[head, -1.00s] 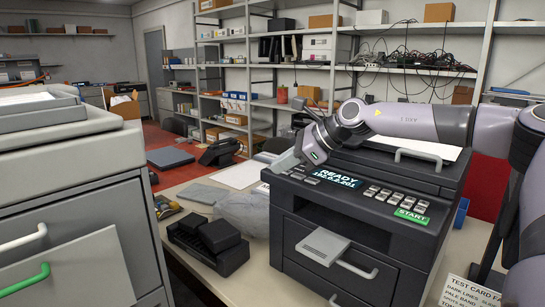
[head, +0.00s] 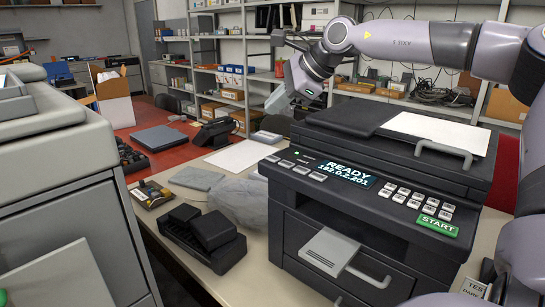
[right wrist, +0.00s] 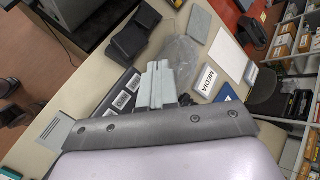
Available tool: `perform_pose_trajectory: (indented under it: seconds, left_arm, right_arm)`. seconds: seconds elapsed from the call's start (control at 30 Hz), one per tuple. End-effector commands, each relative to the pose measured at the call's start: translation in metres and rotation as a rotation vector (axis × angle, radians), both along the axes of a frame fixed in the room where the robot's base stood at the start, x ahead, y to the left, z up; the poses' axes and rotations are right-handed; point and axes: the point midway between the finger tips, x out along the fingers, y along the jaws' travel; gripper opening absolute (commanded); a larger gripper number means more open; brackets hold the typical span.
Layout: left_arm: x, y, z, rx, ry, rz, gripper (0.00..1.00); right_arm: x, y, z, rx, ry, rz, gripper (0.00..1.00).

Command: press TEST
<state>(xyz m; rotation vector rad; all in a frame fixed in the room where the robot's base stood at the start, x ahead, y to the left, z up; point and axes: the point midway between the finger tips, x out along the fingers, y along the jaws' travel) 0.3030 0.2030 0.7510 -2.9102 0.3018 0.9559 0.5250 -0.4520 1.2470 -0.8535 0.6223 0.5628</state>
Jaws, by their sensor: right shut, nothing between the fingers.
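The dark printer (head: 330,229) stands on the beige table. Its sloped panel has a lit display (head: 333,175) reading READY 192.0.2.201, several small grey buttons (head: 294,167) to the left of it, a keypad (head: 424,200) and a green START button (head: 437,226). I cannot read which button is TEST. My right gripper (head: 274,100) is shut and empty, up above the panel's left end and apart from it. In the right wrist view its pale fingers (right wrist: 158,84) are together, with panel buttons (right wrist: 121,100) beside them. My left gripper is not in view.
A black two-part block (head: 203,236), a clear plastic bag (head: 240,200) and a grey pad (head: 197,178) lie left of the printer. A card marked MEDIA (right wrist: 208,79) shows in the right wrist view. A grey cabinet (head: 70,190) stands at the left.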

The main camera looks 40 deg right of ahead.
Motion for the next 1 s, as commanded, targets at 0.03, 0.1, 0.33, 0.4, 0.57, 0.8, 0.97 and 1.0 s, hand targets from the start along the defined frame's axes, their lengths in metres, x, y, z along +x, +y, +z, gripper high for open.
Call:
perform_pose_trajectory:
  seconds: [0.03,0.1,0.33,0.4,0.57,0.8,0.97,1.0]
  left_arm:
    - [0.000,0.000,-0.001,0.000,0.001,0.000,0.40]
    - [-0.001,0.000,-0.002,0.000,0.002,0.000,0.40]
    - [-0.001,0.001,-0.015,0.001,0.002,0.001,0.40]
    - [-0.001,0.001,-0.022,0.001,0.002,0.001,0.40]
    - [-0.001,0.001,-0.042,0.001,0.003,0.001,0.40]
    - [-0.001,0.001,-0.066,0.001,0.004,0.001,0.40]
    - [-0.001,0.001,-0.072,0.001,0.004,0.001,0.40]
    - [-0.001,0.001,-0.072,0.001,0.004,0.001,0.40]
  right_arm:
    - [0.000,0.000,0.000,0.001,0.000,-0.001,0.00]
    - [0.000,0.000,-0.002,0.001,0.000,0.000,0.00]
    - [0.000,0.000,-0.017,0.002,0.001,0.000,0.00]
    - [0.000,0.000,-0.026,0.002,0.001,0.000,0.00]
    - [0.000,0.000,-0.049,0.002,0.001,0.000,0.00]
    - [0.000,0.000,-0.080,0.002,0.001,0.000,0.00]
    - [0.000,0.000,-0.089,0.001,0.000,0.000,0.00]
    - [0.000,0.000,-0.089,0.001,0.000,0.000,0.00]
